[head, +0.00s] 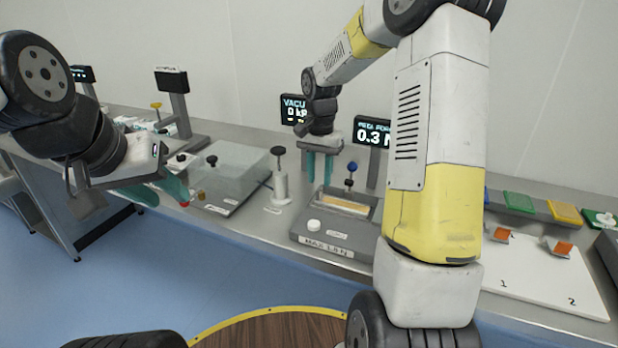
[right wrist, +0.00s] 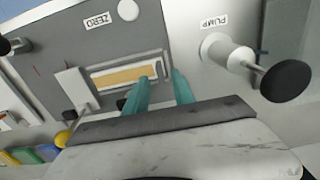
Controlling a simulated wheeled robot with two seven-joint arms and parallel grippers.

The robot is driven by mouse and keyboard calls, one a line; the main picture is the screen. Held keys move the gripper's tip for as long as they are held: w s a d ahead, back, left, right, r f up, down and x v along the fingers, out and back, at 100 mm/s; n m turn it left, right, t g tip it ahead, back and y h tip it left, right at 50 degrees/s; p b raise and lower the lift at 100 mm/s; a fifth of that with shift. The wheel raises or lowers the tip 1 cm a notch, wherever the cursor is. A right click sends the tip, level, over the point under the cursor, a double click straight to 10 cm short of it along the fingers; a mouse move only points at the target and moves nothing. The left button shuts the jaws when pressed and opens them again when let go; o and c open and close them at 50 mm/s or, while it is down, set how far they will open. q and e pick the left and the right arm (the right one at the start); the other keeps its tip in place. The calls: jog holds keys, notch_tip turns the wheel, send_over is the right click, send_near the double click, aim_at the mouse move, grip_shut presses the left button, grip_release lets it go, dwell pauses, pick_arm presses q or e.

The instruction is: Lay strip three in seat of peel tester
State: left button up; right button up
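The peel tester (head: 335,240) is a grey box marked MAX 1.0 N in the middle of the bench. A flat tan-orange strip (head: 345,206) lies in its recessed seat; in the right wrist view the strip (right wrist: 125,76) lies lengthwise inside the pale seat frame (right wrist: 95,83). No number is readable on it. My right gripper (head: 320,181) is above and behind the tester. Its teal fingers (right wrist: 160,85) are apart with nothing visible between them, near one end of the strip. My left gripper (head: 172,204) is open and empty at the bench's front edge, left of the tester.
A white pump post (head: 281,187) with a black knob stands left of the tester, beside a translucent box (head: 232,170). A blue-knobbed post (head: 350,177) rises behind the seat. At right, a white board (head: 535,285) marked 1 and 2 carries two orange-and-white pieces (head: 500,235).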

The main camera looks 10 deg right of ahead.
notch_tip(320, 180, up, 7)
jog(key=s+a+r+n+t, duration=0.1)
jog(key=s+r+n+t, duration=0.25)
jog(key=s+r, duration=0.75)
jog(key=s+a+f+n+t+y, duration=0.1)
jog(key=s+f+n+t+y, duration=0.1)
jog(key=s, duration=1.1)
jog(key=shift+s+f+n+t, duration=0.15)
jog(key=shift+f+n+t, duration=0.25)
jog(key=shift+n, duration=0.55)
jog(key=shift+a, duration=0.2)
